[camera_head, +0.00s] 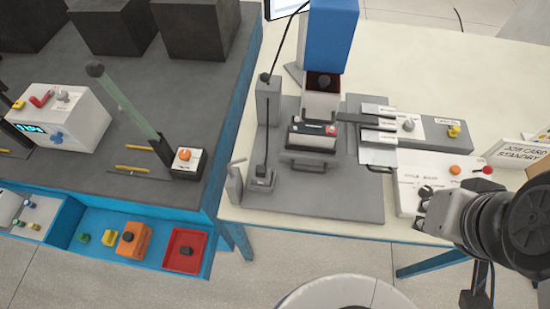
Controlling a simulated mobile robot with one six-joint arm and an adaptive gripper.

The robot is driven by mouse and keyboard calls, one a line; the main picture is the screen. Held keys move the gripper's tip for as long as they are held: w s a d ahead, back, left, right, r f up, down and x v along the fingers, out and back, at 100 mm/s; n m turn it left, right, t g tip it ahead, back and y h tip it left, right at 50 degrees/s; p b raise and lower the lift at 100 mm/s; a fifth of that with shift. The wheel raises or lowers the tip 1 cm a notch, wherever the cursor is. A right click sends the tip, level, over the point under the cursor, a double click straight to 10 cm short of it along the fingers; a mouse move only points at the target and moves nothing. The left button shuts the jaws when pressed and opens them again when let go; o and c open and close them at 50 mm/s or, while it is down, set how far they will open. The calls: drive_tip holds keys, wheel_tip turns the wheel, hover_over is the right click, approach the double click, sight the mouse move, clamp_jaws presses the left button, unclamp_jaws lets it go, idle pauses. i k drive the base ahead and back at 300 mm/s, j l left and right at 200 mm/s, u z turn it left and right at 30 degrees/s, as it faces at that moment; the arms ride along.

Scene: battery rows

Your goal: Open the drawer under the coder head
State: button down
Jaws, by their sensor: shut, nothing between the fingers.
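A blue upright housing (330,38) with a dark and white head (318,95) below it stands at the back of a grey machine base (340,205); this looks like the coder head. Under it is a grey drawer-like block (312,156) with a bar handle (309,164) on its front. A black block with a red and white label (312,131) sits on top, beneath the head. The drawer looks pushed in. My gripper (424,200) is shut and empty, to the right of the handle and apart from it, over the edge of a white control box.
The white control box (412,174) has an orange button and a red knob. A second handle (379,169) lies below pale plates (378,138). A thin dark rod (268,125) stands left of the drawer. The base's front right area is clear.

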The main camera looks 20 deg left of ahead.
sight(310, 149)
drive_tip(key=u, duration=0.8)
drive_tip(key=i+j+z, duration=0.1)
drive_tip(key=j, duration=0.25)
drive_tip(key=i+j+z, duration=0.15)
drive_tip(key=j, duration=0.2)
drive_tip(key=i+j+z, duration=0.1)
drive_tip(key=j, duration=0.25)
drive_tip(key=i, duration=0.05)
